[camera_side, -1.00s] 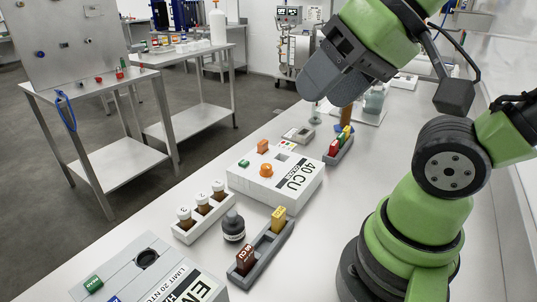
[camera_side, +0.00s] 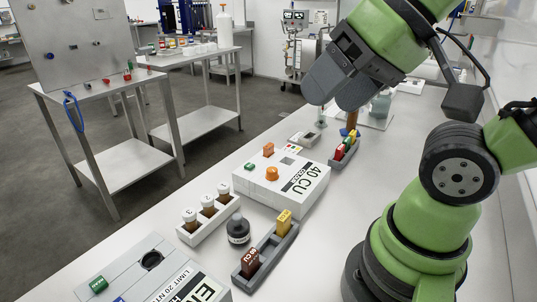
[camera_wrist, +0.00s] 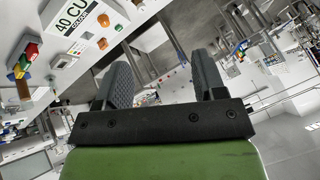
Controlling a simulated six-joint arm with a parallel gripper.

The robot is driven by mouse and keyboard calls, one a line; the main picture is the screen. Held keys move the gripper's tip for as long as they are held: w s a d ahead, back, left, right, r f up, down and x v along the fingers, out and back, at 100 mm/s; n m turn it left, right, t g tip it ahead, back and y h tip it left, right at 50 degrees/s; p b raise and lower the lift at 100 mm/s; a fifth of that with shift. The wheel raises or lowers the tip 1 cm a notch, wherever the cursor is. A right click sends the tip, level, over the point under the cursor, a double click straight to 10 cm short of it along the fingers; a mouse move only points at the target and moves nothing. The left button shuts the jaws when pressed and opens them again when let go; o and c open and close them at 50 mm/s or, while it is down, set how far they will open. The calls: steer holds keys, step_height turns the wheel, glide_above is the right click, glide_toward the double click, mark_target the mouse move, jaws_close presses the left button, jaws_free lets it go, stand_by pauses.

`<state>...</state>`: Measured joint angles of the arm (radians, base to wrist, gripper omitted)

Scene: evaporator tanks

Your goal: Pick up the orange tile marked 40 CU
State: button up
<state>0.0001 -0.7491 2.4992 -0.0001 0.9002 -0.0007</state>
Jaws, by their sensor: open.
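A white box (camera_side: 300,199) lettered 40 CU stands mid-bench; it also shows upper left in the wrist view (camera_wrist: 62,45). A round orange knob (camera_side: 272,173) is on the box top. A brown tile (camera_side: 250,262) with partly legible CU lettering stands in the near grey rack (camera_side: 270,248), beside a yellow tile (camera_side: 284,221). My gripper (camera_side: 335,97) is open and empty, above and beyond the box. Its two fingers are apart in the wrist view (camera_wrist: 163,65).
A rack of brown bottles (camera_side: 207,216) and a dark jar (camera_side: 238,228) stand near the box. A far rack of coloured tiles (camera_side: 343,150) lies right of it. A grey panel box (camera_side: 155,285) is in front.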

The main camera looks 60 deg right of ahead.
steer(key=w+d+r+n+g+h, duration=0.15)
steer(key=w+d, duration=0.25)
steer(key=w, duration=0.6)
steer(key=n+g, duration=0.3)
steer(key=g, duration=0.1)
glide_above(269, 145)
steer(key=shift+m+h, duration=0.25)
step_height(269, 145, down, 20)
steer(key=shift+f, duration=0.15)
step_height(269, 145, down, 5)
steer(key=shift+s, duration=0.1)
steer(key=shift+f, duration=0.5)
steer(key=c, duration=1.1)
steer(key=shift+o, duration=0.2)
